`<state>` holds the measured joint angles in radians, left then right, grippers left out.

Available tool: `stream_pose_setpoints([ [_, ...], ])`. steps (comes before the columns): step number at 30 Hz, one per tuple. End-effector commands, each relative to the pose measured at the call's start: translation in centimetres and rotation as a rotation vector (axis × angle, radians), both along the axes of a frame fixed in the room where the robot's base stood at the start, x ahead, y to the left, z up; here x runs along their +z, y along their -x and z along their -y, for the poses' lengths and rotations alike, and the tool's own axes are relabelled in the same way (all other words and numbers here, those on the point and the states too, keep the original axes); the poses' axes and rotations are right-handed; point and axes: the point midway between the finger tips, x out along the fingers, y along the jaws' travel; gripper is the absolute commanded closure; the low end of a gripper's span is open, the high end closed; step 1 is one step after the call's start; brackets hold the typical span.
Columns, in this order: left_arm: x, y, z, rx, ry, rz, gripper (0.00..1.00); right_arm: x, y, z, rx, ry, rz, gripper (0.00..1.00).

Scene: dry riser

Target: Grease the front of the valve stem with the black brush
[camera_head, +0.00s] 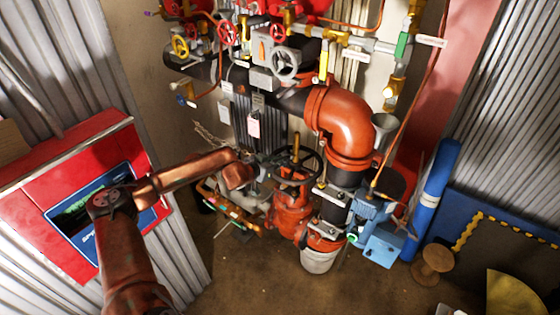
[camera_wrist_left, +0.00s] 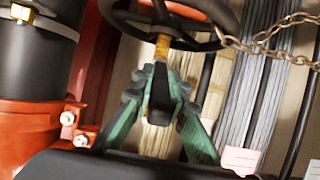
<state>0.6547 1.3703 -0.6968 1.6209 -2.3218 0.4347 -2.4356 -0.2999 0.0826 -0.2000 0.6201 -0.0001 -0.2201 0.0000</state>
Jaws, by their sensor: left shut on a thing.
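The black handwheel (camera_head: 297,167) sits above an orange-red valve body (camera_head: 291,212) in the head view. In the left wrist view the handwheel (camera_wrist_left: 165,18) is at the top, with the brass-coloured valve stem (camera_wrist_left: 162,46) below its hub. My left gripper (camera_wrist_left: 158,92) has its green fingers shut on a narrow black piece, the black brush (camera_wrist_left: 159,88), just below the stem in the picture. The brush is mostly hidden by the fingers, and I cannot tell whether it touches the stem. In the head view my left gripper (camera_head: 264,178) is partly hidden beside the handwheel.
A chain (camera_wrist_left: 270,32) hangs from the handwheel's right side. A black pipe (camera_wrist_left: 38,50) with a bolted orange flange (camera_wrist_left: 40,120) stands close at left. Floor in front is clear.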

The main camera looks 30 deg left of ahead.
Motion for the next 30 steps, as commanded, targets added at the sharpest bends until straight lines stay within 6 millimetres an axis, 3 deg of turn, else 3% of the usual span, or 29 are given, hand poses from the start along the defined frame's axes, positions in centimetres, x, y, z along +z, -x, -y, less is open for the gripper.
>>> stream_pose_setpoints([
  [5, -1.4, 0.1, 0.0, 0.000, 0.000, -0.001, 1.00, -1.3, 0.3, 0.0, 0.000, 0.000, -0.005, 0.28],
  [16, -1.3, 0.1, 0.0, 0.001, 0.000, 0.000, 1.00, -1.3, 0.3, 0.0, 0.000, 0.000, -0.004, 0.28],
  [30, 1.3, 0.0, -0.1, 0.001, 0.000, 0.000, 1.00, 0.1, -0.1, -0.6, -0.002, -0.005, 0.001, 0.28],
])
